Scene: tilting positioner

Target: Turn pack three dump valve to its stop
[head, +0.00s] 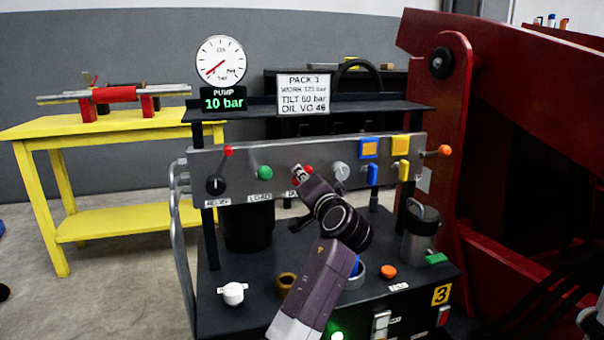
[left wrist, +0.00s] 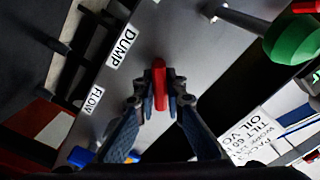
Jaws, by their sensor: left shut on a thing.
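The dump valve's red handle (head: 301,173) is on the grey control panel (head: 325,150), above a partly hidden label. In the left wrist view the red handle (left wrist: 160,84) stands between the fingers of my left gripper (left wrist: 160,100), beside the label reading DUMP (left wrist: 123,46). My left gripper (head: 301,179) is shut on this handle, and its wrist covers part of the panel in the head view. The gauge (head: 221,61) has its needle low, and the display (head: 223,99) below reads 10 bar. My right gripper is not in view.
On the panel are a red-tipped lever (head: 228,152), a green knob (head: 265,173) and an orange-tipped lever (head: 445,151). Below, a white valve (head: 232,293) and an orange knob (head: 388,272) stand on the black deck. A yellow table (head: 100,125) stands left; red machinery (head: 430,110) rises right.

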